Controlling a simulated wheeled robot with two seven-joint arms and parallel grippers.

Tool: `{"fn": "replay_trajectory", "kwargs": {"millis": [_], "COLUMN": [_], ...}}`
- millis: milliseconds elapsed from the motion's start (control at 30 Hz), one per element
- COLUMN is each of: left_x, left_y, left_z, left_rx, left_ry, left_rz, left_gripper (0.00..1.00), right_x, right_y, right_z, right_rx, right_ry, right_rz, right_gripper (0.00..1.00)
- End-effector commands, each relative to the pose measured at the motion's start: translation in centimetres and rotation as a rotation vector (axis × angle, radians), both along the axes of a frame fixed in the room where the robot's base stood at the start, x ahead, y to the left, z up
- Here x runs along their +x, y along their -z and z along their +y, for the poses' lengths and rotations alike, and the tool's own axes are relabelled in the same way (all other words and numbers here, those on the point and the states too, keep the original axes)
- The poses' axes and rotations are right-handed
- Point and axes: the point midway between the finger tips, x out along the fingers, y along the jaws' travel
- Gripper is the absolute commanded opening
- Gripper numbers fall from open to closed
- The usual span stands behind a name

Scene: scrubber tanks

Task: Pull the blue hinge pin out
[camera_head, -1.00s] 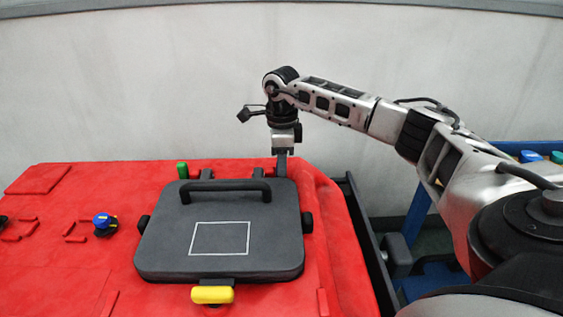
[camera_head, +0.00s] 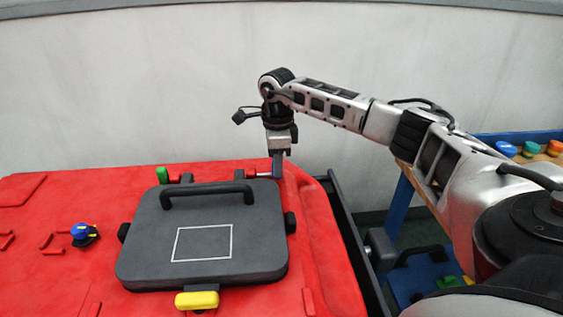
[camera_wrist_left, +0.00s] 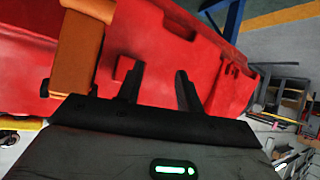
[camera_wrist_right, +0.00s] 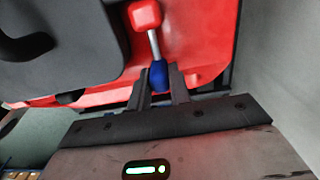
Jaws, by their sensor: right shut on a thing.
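My right gripper (camera_head: 277,168) is at the back right corner of the dark grey hatch lid (camera_head: 150,250), beside the hinge lug (camera_head: 240,175). In the right wrist view the gripper (camera_wrist_right: 158,88) is shut on the blue grip of the hinge pin (camera_wrist_right: 158,74). The pin's bare metal shaft runs from the grip to a red block (camera_wrist_right: 145,14). In the head view the shaft (camera_head: 262,174) shows between lug and fingers; whether its tip is still in the lug is unclear. My left gripper (camera_wrist_left: 160,85) is open and empty in the left wrist view.
The lid lies shut on the red tank (camera_head: 60,280), with a black handle (camera_head: 206,190) and a yellow latch (camera_head: 197,300). A green piece (camera_head: 162,175) stands at the other hinge. A blue knob (camera_head: 83,234) is at left. A table (camera_head: 550,162) with coloured pieces stands right.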

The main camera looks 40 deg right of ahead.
Motion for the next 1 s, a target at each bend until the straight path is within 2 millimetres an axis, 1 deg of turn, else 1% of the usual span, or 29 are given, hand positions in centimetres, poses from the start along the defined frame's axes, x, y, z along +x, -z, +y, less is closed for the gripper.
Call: {"fn": "replay_trajectory", "kwargs": {"millis": [33, 133, 167, 200, 467, 567, 667, 767, 1000], "left_x": [0.0, 0.0, 0.0, 0.0, -0.1, -0.1, -0.1, -0.1, -0.1], "left_y": [0.0, 0.1, 0.1, 0.1, 0.1, 0.2, 0.3, 0.4, 0.4], "left_z": [0.0, 0.0, 0.0, 0.0, 0.0, 0.0, 0.0, 0.0, 0.0], "left_rx": [0.000, 0.002, 0.002, 0.002, 0.001, 0.001, 0.000, -0.002, -0.004], "left_ry": [0.000, 0.000, 0.000, 0.000, -0.001, -0.001, 0.000, -0.001, -0.001], "left_rz": [0.001, 0.002, 0.002, 0.002, 0.003, 0.003, 0.004, 0.006, 0.004], "left_gripper": [0.36, 0.36, 0.36, 0.36, 0.36, 0.36, 0.36, 0.36, 0.36], "right_x": [-0.2, -0.2, -0.3, -0.3, -0.2, -0.2, -0.1, -0.1, -0.1], "right_y": [0.0, 0.0, 0.0, 0.0, 0.0, -0.5, -1.8, -3.9, -9.9], "right_z": [-0.5, -0.6, -0.6, -0.7, -0.5, -0.5, -0.5, -0.5, -0.5], "right_rx": [-0.013, -0.015, -0.015, -0.016, -0.011, -0.010, -0.009, -0.010, -0.010], "right_ry": [0.006, 0.007, 0.007, 0.008, 0.007, 0.007, 0.008, 0.008, 0.008], "right_rz": [0.011, 0.012, 0.012, 0.011, 0.008, 0.006, 0.003, 0.001, 0.002], "right_gripper": [0.00, 0.00, 0.25, 0.29, 0.29, 0.29, 0.29, 0.29, 0.29]}}
